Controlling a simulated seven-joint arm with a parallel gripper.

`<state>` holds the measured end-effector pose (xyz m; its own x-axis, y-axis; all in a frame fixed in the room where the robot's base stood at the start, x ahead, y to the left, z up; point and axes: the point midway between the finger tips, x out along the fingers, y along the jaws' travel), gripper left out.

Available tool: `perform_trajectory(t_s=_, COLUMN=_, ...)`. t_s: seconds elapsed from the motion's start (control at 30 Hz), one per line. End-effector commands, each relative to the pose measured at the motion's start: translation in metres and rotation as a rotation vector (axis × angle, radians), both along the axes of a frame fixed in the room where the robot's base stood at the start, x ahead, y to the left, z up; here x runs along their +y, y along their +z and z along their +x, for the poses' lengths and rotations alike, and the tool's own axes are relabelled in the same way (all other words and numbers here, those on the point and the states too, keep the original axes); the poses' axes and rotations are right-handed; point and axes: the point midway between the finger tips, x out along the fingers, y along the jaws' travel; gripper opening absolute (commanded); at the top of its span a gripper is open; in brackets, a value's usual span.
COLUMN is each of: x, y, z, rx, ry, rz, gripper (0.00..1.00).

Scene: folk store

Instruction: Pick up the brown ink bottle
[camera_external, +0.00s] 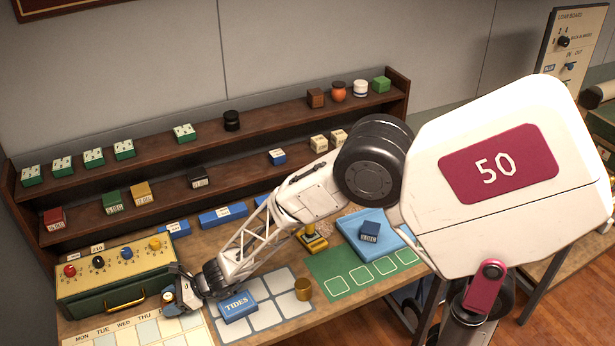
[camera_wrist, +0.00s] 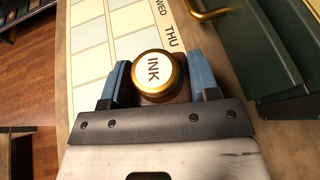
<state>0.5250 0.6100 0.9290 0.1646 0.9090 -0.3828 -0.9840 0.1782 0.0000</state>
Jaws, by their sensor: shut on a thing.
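The brown ink bottle (camera_wrist: 153,75) shows in the wrist view, with a gold-rimmed white cap reading INK and a bit of brown body below it. My gripper (camera_wrist: 155,82) is shut on it, a blue finger on each side. In the external view my gripper (camera_external: 180,298) is low at the left front of the table, beside the weekday calendar sheet. The bottle is mostly hidden there by the fingers. I cannot tell whether it touches the table.
The calendar sheet (camera_external: 150,331) lies under and left of my gripper. A green box with knobs and a brass handle (camera_external: 113,282) stands close behind. Shelves (camera_external: 270,125) with small boxes run along the back.

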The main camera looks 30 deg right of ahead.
Motion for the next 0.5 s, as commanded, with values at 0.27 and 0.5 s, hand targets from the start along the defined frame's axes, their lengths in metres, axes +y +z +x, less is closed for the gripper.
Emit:
perform_trajectory(t_s=0.27, x=-0.025, y=0.01, z=-0.021, rx=-0.002, ry=-0.001, rz=0.002, gripper=0.28)
perform_trajectory(t_s=0.5, x=-0.055, y=0.013, z=-0.047, rx=-0.001, ry=-0.001, rz=0.001, gripper=0.28)
